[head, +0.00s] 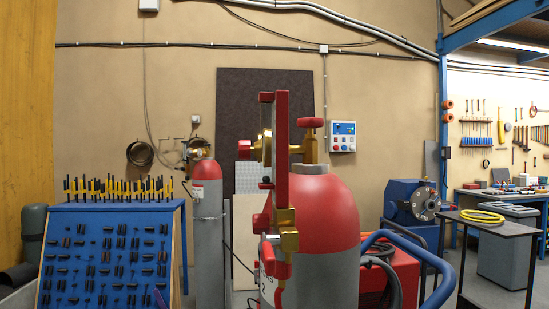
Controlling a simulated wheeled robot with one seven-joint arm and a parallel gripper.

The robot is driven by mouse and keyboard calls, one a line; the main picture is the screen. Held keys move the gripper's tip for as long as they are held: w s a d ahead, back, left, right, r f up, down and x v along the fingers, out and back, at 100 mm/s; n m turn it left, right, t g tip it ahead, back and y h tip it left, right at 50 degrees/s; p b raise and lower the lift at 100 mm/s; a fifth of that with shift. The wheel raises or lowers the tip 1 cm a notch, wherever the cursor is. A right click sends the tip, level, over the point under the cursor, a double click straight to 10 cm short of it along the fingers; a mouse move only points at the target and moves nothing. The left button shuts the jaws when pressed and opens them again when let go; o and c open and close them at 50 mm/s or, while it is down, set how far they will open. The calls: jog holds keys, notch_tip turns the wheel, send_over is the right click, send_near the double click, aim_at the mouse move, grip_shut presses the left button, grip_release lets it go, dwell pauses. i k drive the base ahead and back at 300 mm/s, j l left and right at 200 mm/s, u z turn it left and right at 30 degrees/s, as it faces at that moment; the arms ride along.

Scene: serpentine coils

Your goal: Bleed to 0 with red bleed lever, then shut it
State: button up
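A large gas cylinder with a red shoulder (332,208) and grey body stands close in front of me. Its brass valve (308,150) carries a red handwheel (310,123). A long red upright bar (281,150), which looks like the red bleed lever, stands in front of the valve. A brass gauge (263,146) shows nearly edge-on at its left, so its dial and needle cannot be read. My gripper is not in view.
A blue rack of tools (108,262) stands at the left. A second, smaller cylinder (208,245) is behind. Blue tubing (435,262) and a red machine (400,270) are close at the right. A dark table (500,226) with a yellow coil stands farther right.

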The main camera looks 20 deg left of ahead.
aim_at(269, 259)
jog(key=j, duration=2.6)
jog(key=l+z, duration=0.1)
jog(key=z, duration=0.35)
